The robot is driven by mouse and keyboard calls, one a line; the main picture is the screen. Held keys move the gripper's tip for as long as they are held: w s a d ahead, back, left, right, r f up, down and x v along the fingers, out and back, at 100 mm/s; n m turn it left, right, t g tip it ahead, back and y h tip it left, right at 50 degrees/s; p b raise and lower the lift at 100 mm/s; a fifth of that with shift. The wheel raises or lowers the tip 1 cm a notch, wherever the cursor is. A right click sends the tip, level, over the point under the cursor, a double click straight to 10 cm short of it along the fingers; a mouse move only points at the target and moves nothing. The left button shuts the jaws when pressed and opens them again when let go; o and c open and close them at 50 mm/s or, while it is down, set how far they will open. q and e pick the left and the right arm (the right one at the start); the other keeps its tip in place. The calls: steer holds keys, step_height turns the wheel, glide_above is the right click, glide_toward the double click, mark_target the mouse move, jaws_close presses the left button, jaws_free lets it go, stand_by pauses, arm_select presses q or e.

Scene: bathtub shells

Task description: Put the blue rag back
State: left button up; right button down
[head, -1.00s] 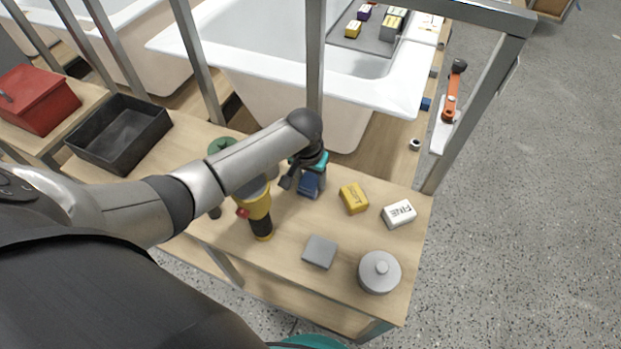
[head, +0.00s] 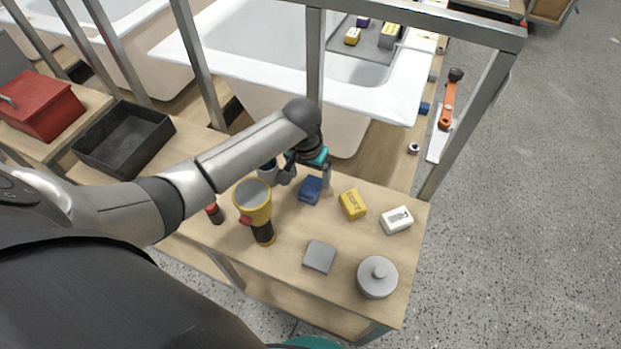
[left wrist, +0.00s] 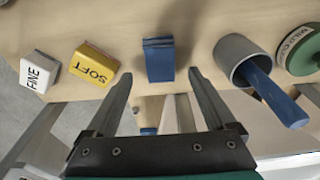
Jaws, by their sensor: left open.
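The blue rag (head: 310,191) is a small folded dark-blue block lying on the wooden bench, left of the yellow SOFT block. In the left wrist view the rag (left wrist: 159,60) lies just past the fingertips, roughly centred between them. My left gripper (head: 306,180) is open and empty, behind the rag in the head view. Its two fingers (left wrist: 156,78) are spread wide in the left wrist view, with no contact with the rag visible. My right gripper is in neither view.
The yellow SOFT block (head: 353,204), white FINE block (head: 397,220), grey block (head: 319,256), round lidded tin (head: 377,277) and yellow-black torch (head: 253,202) stand on the bench. A grey cup (left wrist: 236,58) holds a blue object. A black tray (head: 124,139) and metal posts stand nearby.

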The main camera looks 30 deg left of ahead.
mark_target(308, 191)
arm_select(q)
step_height(308, 191, up, 6)
steer(key=s+p, duration=0.1)
steer(key=shift+r+p, duration=0.25)
steer(key=shift+p, duration=0.15)
